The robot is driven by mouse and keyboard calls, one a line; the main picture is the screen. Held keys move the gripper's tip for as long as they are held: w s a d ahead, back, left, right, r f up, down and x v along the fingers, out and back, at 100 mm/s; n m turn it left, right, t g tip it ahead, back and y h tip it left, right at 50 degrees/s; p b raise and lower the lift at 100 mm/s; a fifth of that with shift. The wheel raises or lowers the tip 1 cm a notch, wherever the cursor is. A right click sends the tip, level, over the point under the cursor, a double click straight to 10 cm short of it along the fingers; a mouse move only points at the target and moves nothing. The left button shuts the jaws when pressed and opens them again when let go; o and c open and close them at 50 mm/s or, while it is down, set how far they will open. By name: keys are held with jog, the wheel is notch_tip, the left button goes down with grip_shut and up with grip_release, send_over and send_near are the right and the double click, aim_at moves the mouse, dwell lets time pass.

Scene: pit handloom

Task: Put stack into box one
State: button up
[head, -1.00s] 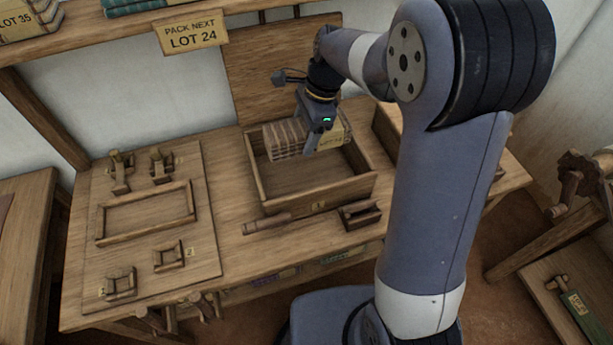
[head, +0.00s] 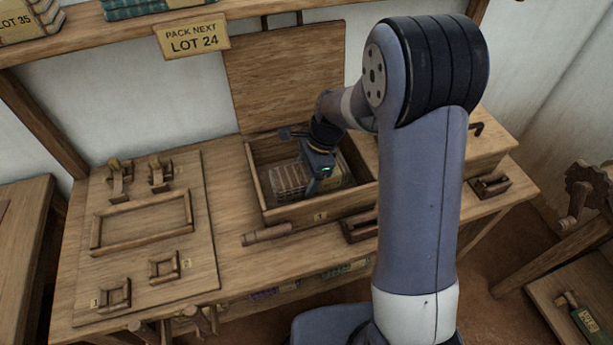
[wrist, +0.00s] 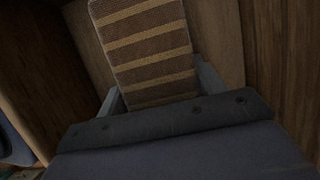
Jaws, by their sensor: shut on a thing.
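Box one (head: 321,216), a wooden box marked 1 with its lid raised behind it, stands open on the bench. The stack (head: 289,184), a striped tan and brown bundle, is inside the box, low between its walls. My gripper (head: 313,190) reaches down into the box and is shut on the stack. In the wrist view the stack (wrist: 148,50) shows brown with tan stripes between the two fingers (wrist: 155,95). I cannot tell whether the stack touches the box floor.
A second box (head: 484,150) stands to the right, partly behind my arm. A wooden handle (head: 268,235) and a small block (head: 360,226) lie in front of box one. A board with frames and pegs (head: 145,262) is at left. A sign (head: 192,39) reads PACK NEXT LOT 24.

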jog(key=shift+f, duration=0.25)
jog(key=shift+f, duration=0.1)
jog(key=o, duration=1.2)
jog(key=shift+c, duration=0.2)
jog(key=v, duration=1.2)
jog(key=shift+d+p, duration=0.1)
jog(key=shift+p, duration=0.2)
